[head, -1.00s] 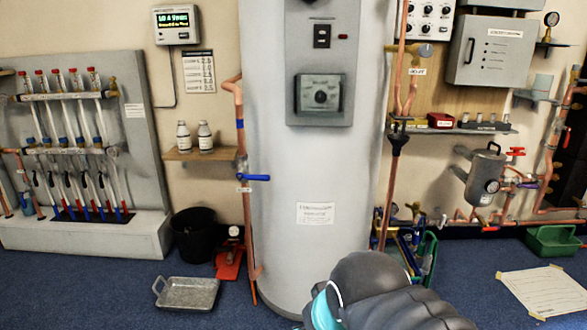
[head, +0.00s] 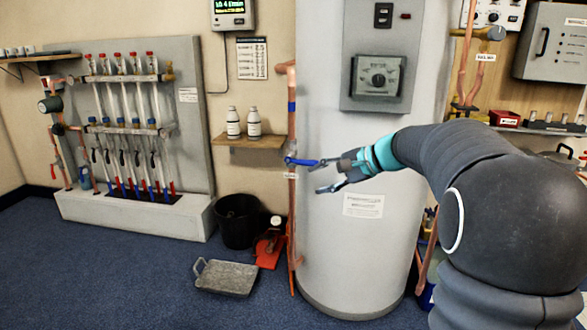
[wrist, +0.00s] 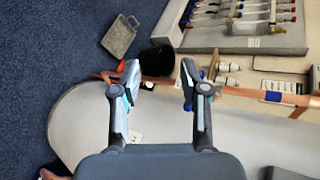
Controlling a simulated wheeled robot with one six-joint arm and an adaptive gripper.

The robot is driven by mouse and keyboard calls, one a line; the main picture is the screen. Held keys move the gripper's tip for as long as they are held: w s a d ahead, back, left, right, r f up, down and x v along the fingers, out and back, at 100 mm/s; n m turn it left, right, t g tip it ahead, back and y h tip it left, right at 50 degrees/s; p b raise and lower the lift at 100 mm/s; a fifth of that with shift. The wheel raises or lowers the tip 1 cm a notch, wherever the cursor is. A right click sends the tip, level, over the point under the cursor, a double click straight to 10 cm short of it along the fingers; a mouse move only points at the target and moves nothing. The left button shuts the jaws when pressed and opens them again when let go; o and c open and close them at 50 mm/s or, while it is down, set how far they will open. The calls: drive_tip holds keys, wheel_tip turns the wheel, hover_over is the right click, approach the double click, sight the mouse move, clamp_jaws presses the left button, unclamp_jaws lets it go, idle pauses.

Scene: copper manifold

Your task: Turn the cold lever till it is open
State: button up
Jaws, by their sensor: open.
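The blue lever (head: 301,162) is on a valve on the vertical copper pipe (head: 292,215), left of the large grey cylinder (head: 350,250). It points right from the pipe, about level across it. My gripper (head: 321,177) is open in front of the cylinder, its fingers pointing left toward the pipe. The upper fingertip is at the lever's free end in the head view; I cannot tell whether they touch. In the wrist view the open gripper (wrist: 158,78) has the pipe (wrist: 160,82) crossing beyond its fingers. The lever is not clear there, perhaps hidden by the right finger.
A shelf (head: 249,143) with two white bottles is left of the pipe. A black bucket (head: 238,221), a grey tray (head: 225,278) and a red stand (head: 269,250) are on the floor below. A manifold panel (head: 185,85) stands further left.

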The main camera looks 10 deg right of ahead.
sight(301, 163)
drive_tip(key=w+d+f+m+t+y+b, duration=0.1)
drive_tip(key=w+d+f+m+t+y, duration=0.15)
drive_tip(key=w+d, duration=0.7)
drive_tip(key=shift+m+t, duration=0.25)
drive_tip(key=shift+m, duration=0.2)
drive_tip(key=x, duration=0.5)
drive_tip(key=r+x, duration=0.1)
drive_tip(key=x, duration=0.9)
drive_tip(key=shift+w+a+r, duration=0.1)
drive_tip(key=shift+w+r, duration=0.1)
drive_tip(key=shift+w, duration=0.3)
clamp_jaws()
